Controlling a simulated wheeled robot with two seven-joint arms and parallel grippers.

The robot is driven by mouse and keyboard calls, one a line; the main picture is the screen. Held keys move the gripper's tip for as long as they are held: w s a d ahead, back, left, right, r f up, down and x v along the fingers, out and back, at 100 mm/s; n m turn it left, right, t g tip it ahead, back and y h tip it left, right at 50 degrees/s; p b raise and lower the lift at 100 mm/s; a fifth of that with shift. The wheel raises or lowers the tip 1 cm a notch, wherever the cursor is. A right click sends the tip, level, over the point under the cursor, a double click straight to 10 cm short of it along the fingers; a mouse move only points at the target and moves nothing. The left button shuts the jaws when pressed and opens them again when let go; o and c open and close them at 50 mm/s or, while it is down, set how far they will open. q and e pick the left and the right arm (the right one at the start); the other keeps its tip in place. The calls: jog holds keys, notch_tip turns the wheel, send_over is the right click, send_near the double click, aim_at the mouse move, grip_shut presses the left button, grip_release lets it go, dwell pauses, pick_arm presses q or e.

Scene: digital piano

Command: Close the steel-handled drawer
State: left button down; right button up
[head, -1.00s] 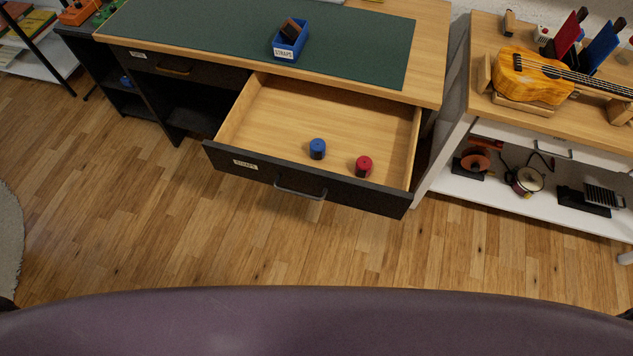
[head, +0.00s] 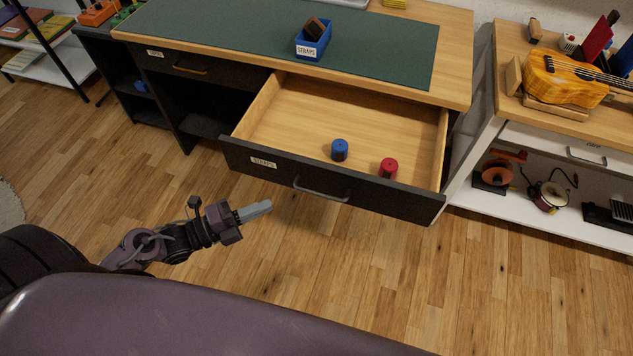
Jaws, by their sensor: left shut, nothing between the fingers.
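The drawer with the grey steel handle (head: 321,190) stands pulled out from under the desk. Its dark front (head: 390,202) carries a label reading STRAPS (head: 263,162). Inside lie a blue roll (head: 340,150) and a red roll (head: 389,168), near the front panel. My left gripper (head: 268,206) is shut and empty. In the picture it is to the left of the steel handle and a little lower, apart from the drawer front. My right gripper is not in view.
A closed drawer with a brass-coloured handle (head: 190,70) is at the left of the desk. A blue STRAPS box (head: 313,42) stands on the green desk mat (head: 230,25). A shelf unit with a ukulele (head: 563,78) stands at the right. The wooden floor (head: 330,260) before the drawer is clear.

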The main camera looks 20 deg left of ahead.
pick_arm(q)
send_near(323, 170)
jog(key=s+d+x, duration=0.1)
jog(key=x, duration=0.4)
jog(key=shift+w+a+p, duration=0.2)
jog(key=shift+w+p, duration=0.15)
jog(key=shift+w, duration=0.4)
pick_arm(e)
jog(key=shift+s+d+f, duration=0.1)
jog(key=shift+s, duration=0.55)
pick_arm(q)
jog(key=shift+w, duration=0.1)
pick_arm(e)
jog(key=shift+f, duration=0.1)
